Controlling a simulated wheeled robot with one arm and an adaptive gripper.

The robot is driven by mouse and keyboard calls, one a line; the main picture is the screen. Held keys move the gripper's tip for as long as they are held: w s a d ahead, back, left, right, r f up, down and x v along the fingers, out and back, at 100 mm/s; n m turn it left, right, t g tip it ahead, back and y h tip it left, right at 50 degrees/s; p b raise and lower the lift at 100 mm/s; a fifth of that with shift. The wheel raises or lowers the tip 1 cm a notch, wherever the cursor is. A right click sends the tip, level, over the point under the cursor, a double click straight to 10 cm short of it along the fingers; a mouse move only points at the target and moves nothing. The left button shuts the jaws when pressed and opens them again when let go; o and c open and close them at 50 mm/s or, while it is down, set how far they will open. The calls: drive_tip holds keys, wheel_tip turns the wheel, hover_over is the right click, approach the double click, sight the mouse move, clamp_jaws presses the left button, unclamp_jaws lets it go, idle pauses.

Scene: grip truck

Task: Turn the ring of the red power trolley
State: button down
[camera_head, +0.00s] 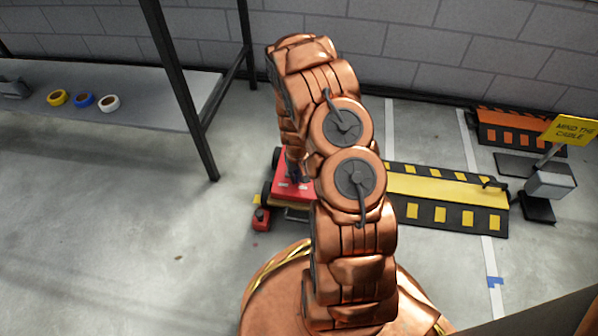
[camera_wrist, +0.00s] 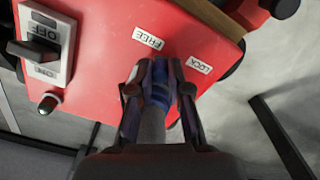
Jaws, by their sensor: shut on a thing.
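The red power trolley (camera_head: 290,184) stands on the floor left of my arm in the head view, partly hidden behind it. Its red top (camera_wrist: 105,50) fills much of the wrist view. The blue ring (camera_wrist: 160,88) sits around a grey connector or cable end between the labels FREE (camera_wrist: 148,38) and LOCK (camera_wrist: 199,65). My gripper (camera_wrist: 159,85) is shut on the ring, with one finger on each side. In the head view my gripper (camera_head: 294,172) is small and mostly hidden by the arm.
A switch marked ON and OFF (camera_wrist: 42,47) and a dark button (camera_wrist: 48,103) are on the trolley top. A yellow and black cable ramp (camera_head: 440,190) lies to the right. A shelf (camera_head: 150,110) with tape rolls stands at left.

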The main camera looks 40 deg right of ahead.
drive_tip(key=m+p, duration=0.1)
drive_tip(key=w+a+m+p, duration=0.1)
drive_tip(key=m+p, duration=0.1)
drive_tip(key=shift+w+a+r, duration=0.1)
drive_tip(key=shift+w+r, duration=0.05)
drive_tip(key=shift+w+a+m, duration=0.2)
drive_tip(key=shift+w+m, duration=0.25)
drive_tip(key=shift+m, duration=0.65)
drive_tip(key=shift+w+a+m, duration=0.2)
drive_tip(key=shift+w+m, duration=0.25)
drive_tip(key=shift+m, duration=0.65)
drive_tip(key=c, duration=1.1)
unclamp_jaws()
wheel_tip(320, 180, up, 12)
